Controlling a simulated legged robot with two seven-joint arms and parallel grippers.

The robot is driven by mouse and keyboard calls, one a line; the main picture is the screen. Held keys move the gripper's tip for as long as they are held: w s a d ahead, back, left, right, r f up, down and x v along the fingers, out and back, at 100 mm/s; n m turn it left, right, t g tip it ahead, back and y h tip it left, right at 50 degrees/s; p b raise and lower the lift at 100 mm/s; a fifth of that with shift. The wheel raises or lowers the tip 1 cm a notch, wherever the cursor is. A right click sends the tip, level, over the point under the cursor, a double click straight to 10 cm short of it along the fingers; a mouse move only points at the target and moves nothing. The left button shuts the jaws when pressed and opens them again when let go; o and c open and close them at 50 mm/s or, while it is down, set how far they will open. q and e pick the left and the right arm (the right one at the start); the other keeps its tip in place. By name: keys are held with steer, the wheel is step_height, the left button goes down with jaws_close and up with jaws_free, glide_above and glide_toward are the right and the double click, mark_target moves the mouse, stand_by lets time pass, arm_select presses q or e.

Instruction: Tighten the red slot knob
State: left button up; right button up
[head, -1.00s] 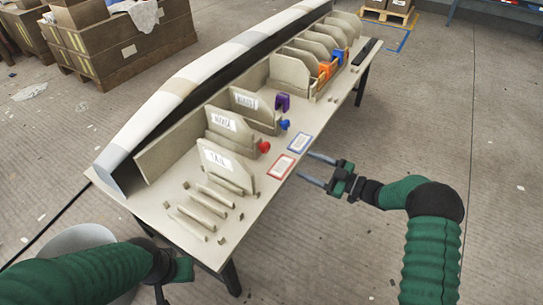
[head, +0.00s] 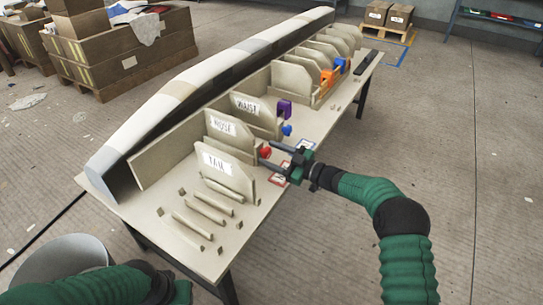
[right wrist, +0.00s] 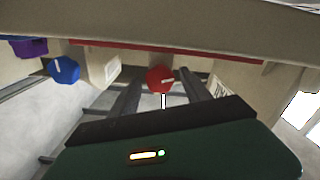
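The red slot knob (head: 265,152) sits at the front edge of the slot between the boards labelled NOSE (head: 222,126) and TAIL (head: 217,163). My right gripper (head: 266,153) is open, with its fingers pointing at the red knob. In the right wrist view, the red knob (right wrist: 160,79) shows a white mark and lies between and just beyond the two fingertips (right wrist: 163,84). I cannot tell if a finger touches it.
A red-bordered card (head: 279,180) lies below my right gripper. Loose strips lie at the near end.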

jaws_close()
steer(key=shift+r+m+p, duration=0.2)
steer(key=shift+m+p, duration=0.1)
steer(key=shift+p, duration=0.45)
steer(key=m+p, duration=0.1)
steer(key=p, duration=0.2)
steer(key=shift+r+m, duration=0.1)
steer(key=shift+m, duration=0.3)
steer(key=shift+m+p, duration=0.95)
steer(key=shift+m, duration=0.15)
steer(key=shift+w+f+m+p, duration=0.1)
steer(key=shift+f+m+p, duration=0.1)
steer(key=shift+m+p, duration=0.65)
steer(key=shift+d+m, duration=0.1)
steer(key=shift+m, duration=0.35)
steer(key=shift+o, duration=0.9)
jaws_free()
steer(key=shift+f, duration=0.1)
